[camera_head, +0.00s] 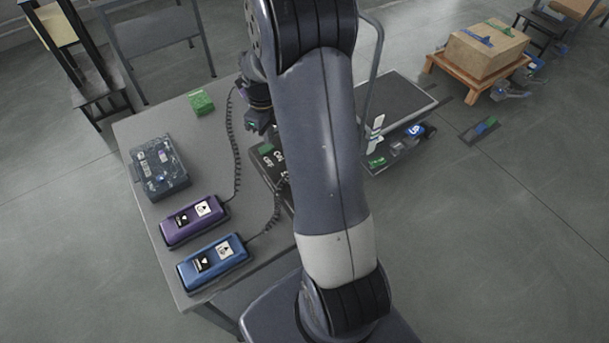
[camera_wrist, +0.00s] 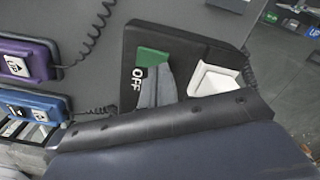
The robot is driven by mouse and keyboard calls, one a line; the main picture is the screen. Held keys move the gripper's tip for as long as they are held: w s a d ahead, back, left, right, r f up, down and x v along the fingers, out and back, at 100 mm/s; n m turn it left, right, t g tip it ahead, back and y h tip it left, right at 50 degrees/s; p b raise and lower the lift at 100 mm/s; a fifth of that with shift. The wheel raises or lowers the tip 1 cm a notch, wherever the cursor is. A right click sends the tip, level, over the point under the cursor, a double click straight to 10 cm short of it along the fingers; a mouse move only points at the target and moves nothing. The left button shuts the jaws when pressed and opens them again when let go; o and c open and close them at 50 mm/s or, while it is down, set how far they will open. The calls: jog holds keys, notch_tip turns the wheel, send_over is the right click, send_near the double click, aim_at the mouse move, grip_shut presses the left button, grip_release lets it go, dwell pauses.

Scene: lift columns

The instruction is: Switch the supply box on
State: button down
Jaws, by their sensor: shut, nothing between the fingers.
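The black supply box (camera_head: 259,171) lies on the grey table, partly hidden behind my arm in the head view. It has a green patch at one end and white ON and OFF lettering. In the wrist view the box (camera_wrist: 192,43) shows the green patch (camera_wrist: 152,57) and OFF. A grey piece (camera_wrist: 155,90) and a white piece (camera_wrist: 213,80) show over its face; I cannot tell which is the switch, or its position. My gripper (camera_head: 253,127) is shut and empty, beside the box's green end in the head view; contact is unclear.
A purple pendant (camera_head: 194,221) and a blue pendant (camera_head: 214,262) with coiled cables lie on the table (camera_head: 205,143). A clear grey case (camera_head: 159,168) and green block (camera_head: 201,103) are farther back. A cart with a carton (camera_head: 485,52) stands far right.

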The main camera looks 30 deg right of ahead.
jog(key=shift+f+b, duration=0.7)
jog(key=shift+f, duration=0.3)
dwell(0.4)
jog(key=shift+r, duration=0.1)
jog(key=shift+r+p, duration=2.6)
jog(key=shift+r, duration=0.9)
